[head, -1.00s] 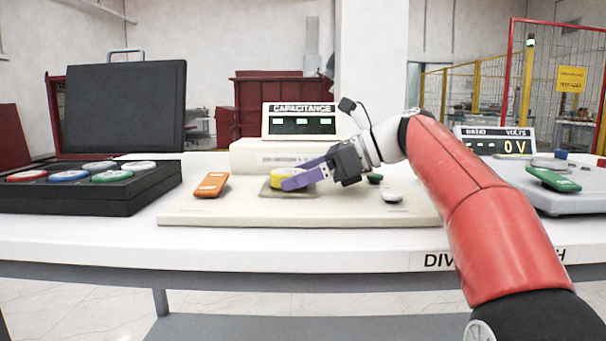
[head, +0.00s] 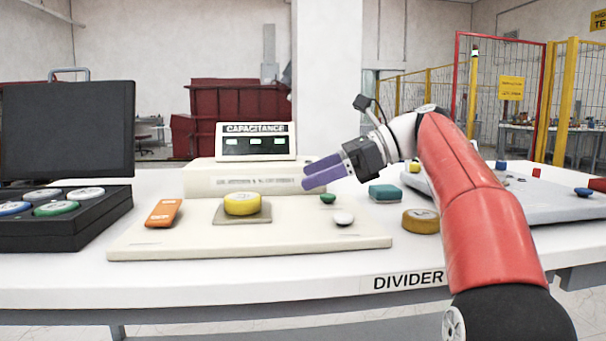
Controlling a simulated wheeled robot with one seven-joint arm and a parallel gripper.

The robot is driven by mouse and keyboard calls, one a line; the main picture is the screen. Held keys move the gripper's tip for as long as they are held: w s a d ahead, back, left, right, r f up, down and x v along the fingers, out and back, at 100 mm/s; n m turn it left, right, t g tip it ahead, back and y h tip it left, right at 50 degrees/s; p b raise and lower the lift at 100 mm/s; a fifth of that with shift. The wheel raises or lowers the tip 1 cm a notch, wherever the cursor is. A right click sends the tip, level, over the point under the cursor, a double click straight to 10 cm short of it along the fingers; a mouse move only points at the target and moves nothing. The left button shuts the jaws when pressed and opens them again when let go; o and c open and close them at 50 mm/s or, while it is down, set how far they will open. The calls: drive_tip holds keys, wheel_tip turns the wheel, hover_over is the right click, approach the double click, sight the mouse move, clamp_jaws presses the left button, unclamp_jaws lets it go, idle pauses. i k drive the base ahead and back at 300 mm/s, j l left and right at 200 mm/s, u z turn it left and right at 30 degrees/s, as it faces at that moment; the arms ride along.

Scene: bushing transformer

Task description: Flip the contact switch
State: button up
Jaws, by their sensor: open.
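My gripper (head: 322,172), with purple fingers, is open and empty in the head view. It is raised, with its fingertips in front of the right side of the capacitance meter (head: 255,148) in the picture. A cream board (head: 160,242) bears a yellow disc (head: 242,204) on a grey square plate (head: 228,215). An orange rocker-like block (head: 164,213), tilted, is at the board's left. A small green button (head: 328,198) and a white round knob (head: 344,218) are at its right. I cannot tell for sure which part is the contact switch.
A black case (head: 70,225) with colored discs stands at the left. Right of the board are a teal block (head: 385,193) and a brown-yellow round piece (head: 420,220). A grey board (head: 560,207) lies farther right, partly behind my arm. The space above the cream board is clear.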

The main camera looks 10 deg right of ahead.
sight(164, 214)
drive_tip(key=k, duration=1)
